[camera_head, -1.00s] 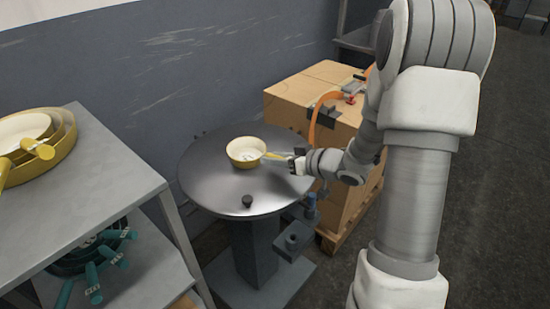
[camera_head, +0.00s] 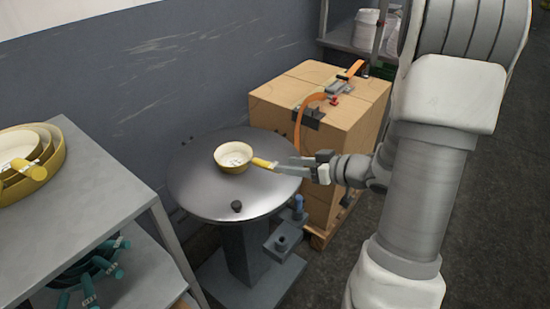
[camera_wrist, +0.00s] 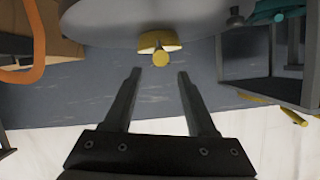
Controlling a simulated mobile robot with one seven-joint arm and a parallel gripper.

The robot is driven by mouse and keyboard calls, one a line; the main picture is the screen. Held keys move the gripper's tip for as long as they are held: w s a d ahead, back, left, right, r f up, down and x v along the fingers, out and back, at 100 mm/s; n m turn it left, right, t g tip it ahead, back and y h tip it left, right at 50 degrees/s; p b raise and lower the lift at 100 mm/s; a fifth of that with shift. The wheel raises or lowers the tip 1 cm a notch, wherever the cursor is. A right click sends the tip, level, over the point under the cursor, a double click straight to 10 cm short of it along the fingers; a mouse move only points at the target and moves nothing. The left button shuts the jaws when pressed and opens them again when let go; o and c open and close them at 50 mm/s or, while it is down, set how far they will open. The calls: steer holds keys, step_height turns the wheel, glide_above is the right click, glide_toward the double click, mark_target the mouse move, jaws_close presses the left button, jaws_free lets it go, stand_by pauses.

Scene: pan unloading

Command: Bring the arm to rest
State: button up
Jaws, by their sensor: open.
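My gripper (camera_head: 293,165) is open and empty at the right side of the round table, just beyond the end of the pan's yellow handle. In the wrist view its two fingers (camera_wrist: 158,75) stand apart with nothing between them. A small cream pan (camera_head: 233,157) with a yellow outside sits upright on the round grey table (camera_head: 200,196). Its handle points right, toward my gripper. The pan also shows in the wrist view (camera_wrist: 150,42), beyond the fingertips and apart from them.
A small black knob (camera_head: 236,206) stands on the round table. A metal shelf (camera_head: 90,185) at left bears nested yellow pans (camera_head: 58,155) on top and teal-handled pans (camera_head: 95,270) below. Strapped cardboard boxes (camera_head: 345,125) on a pallet stand behind my arm. A grey wall runs behind.

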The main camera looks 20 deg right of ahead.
steer(key=shift+v, duration=1.05)
